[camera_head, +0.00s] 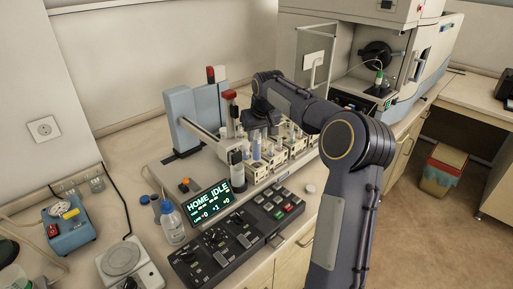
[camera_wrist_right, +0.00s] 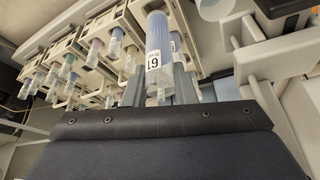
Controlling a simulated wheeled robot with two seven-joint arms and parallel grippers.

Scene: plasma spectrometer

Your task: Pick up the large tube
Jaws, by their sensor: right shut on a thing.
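The large tube (camera_wrist_right: 158,48) is a clear, bluish tube with a white number label, and it shows in the right wrist view just ahead of my right gripper (camera_wrist_right: 160,90). My right gripper is shut on it, with grey finger parts on either side of its lower end. In the head view, my right arm reaches over the tube racks (camera_head: 283,154), and its gripper (camera_head: 262,122) is small and partly hidden among the tubes. A bluish tube (camera_head: 256,150) stands out there below the gripper. I cannot tell whether the tube is clear of its rack. My left gripper is not in view.
Several smaller tubes (camera_wrist_right: 115,42) sit in racks close by on the left in the wrist view. A sampler tower (camera_head: 186,115) stands left of the racks. A control panel (camera_head: 235,240), a bottle (camera_head: 171,222) and a blue pump (camera_head: 68,226) are in front.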

